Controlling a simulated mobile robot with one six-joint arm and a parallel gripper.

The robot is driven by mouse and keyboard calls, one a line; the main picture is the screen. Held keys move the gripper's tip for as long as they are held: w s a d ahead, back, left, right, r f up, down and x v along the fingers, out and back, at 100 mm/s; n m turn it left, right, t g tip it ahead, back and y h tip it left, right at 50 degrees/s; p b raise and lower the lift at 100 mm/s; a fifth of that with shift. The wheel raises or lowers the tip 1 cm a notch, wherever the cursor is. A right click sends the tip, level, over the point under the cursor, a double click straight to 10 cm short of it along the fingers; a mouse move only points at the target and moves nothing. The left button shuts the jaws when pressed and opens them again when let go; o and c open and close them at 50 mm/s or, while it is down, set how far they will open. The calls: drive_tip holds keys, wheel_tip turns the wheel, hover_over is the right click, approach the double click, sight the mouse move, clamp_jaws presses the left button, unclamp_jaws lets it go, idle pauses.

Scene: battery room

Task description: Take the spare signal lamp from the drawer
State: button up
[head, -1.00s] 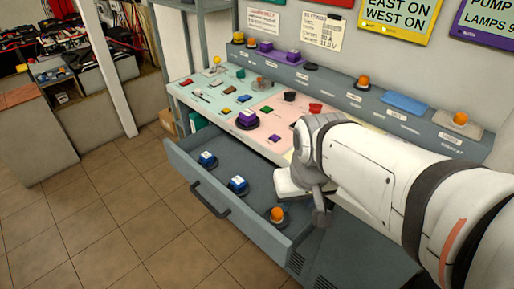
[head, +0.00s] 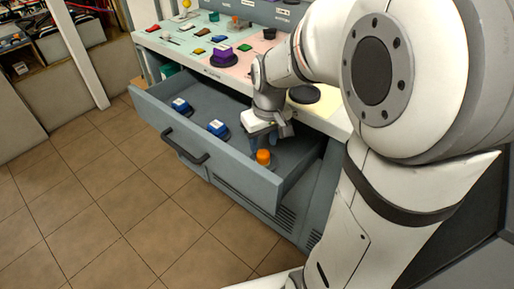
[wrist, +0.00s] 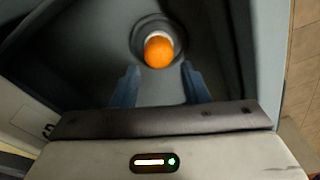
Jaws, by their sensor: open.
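The drawer (head: 205,150) is pulled open below the console. An orange signal lamp (head: 263,157) stands in its near right part; it also shows in the wrist view (wrist: 158,50) on a dark round base. Two blue-and-white lamps, one farther left (head: 180,105) and one nearer the middle (head: 217,128), also stand in the drawer. My gripper (head: 262,138) is over the drawer, just beyond the orange lamp. In the wrist view its two blue fingers (wrist: 160,86) are apart and empty, with the orange lamp ahead of the gap between them.
The console top (head: 200,45) above the drawer carries several coloured blocks and a purple lamp (head: 224,56). The drawer front with its dark handle (head: 184,147) and the side walls surround the lamps. Tiled floor (head: 80,200) is clear at the left.

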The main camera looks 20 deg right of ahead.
sight(263, 152)
drive_tip(key=f, duration=0.2)
drive_tip(key=f+b, duration=0.1)
drive_tip(key=f, duration=0.2)
drive_tip(key=shift+w+f, duration=0.25)
drive_tip(key=shift+f, duration=0.1)
drive_tip(key=c, duration=0.6)
